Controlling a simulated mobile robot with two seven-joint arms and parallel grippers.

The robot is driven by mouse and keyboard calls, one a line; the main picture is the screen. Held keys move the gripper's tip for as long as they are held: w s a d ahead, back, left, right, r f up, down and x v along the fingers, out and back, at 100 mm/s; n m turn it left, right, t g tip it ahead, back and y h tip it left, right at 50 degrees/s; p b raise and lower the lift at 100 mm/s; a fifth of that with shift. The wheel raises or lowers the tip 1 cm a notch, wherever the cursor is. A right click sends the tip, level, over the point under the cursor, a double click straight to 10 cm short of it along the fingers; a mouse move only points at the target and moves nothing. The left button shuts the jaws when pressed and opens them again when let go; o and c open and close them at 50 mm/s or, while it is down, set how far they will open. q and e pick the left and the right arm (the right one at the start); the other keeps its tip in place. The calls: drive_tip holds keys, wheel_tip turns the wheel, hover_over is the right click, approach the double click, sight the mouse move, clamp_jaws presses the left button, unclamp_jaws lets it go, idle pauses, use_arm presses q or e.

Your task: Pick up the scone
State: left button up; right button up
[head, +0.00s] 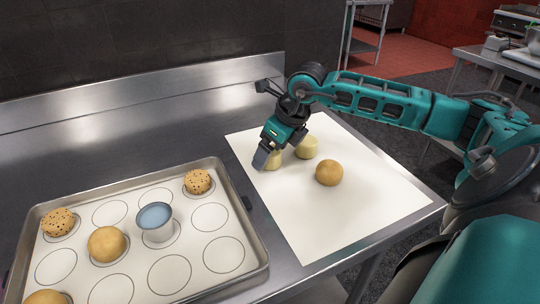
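A white sheet (360,208) on the steel counter holds two pale yellow pieces and a golden-brown round bun (329,172). Which of them is the scone, I cannot say for sure. My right gripper (266,157) points down at the sheet's left side, right at the nearer pale piece (275,161) and partly covering it. One finger shows on its left; the other is hidden, so its opening and any grip cannot be told. The second pale piece (307,147) sits just to the right of the gripper, behind the brown bun. My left gripper is out of view.
A metal baking tray (262,262) with printed circles lies at the left. The sheet's front part is clear. A wall (130,50) stands behind the counter.

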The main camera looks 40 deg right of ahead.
drive_tip(key=shift+w+f, duration=0.2)
drive_tip(key=shift+f, duration=0.4)
drive_tip(key=shift+c, duration=0.5)
drive_tip(key=c, duration=1)
drive_tip(key=shift+r, duration=0.1)
